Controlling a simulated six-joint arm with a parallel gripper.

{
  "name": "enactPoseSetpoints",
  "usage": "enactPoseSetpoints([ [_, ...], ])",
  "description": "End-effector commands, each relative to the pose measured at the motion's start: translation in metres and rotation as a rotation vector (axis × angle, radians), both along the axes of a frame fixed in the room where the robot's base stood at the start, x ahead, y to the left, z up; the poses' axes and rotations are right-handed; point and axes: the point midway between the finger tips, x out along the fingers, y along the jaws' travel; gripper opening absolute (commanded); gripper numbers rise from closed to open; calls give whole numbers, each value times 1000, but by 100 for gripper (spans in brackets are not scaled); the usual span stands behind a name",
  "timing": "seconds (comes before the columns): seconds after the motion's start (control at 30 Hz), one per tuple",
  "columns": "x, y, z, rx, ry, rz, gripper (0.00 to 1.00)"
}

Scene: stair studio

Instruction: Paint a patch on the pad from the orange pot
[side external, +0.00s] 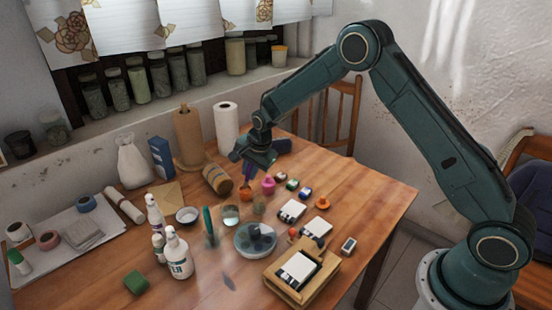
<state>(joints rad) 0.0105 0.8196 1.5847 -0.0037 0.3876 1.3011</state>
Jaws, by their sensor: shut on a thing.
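My gripper (250,166) points down over the middle of the table and is shut on a slim purple-handled brush (247,175). The brush's lower end is at the orange pot (246,194); I cannot tell whether the tip is inside it or just above. A pink pot (268,187) stands close to its right. What looks like the pad (298,268), white with dark edges, lies on a wooden block at the front right. I cannot make out any paint on it. Smaller white pads (292,210) lie behind it.
A round blue-grey dish (255,240), a glass jar (231,214) and white bottles (178,254) stand in front of the pots. Small coloured items and an orange ring (323,203) lie to the right. The table's right edge is clear.

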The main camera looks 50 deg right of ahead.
Motion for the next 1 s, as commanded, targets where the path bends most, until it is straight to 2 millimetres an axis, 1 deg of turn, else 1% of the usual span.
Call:
enactPoseSetpoints([
  [1.0, 0, 0, -8, 0, 0, 0, 0],
])
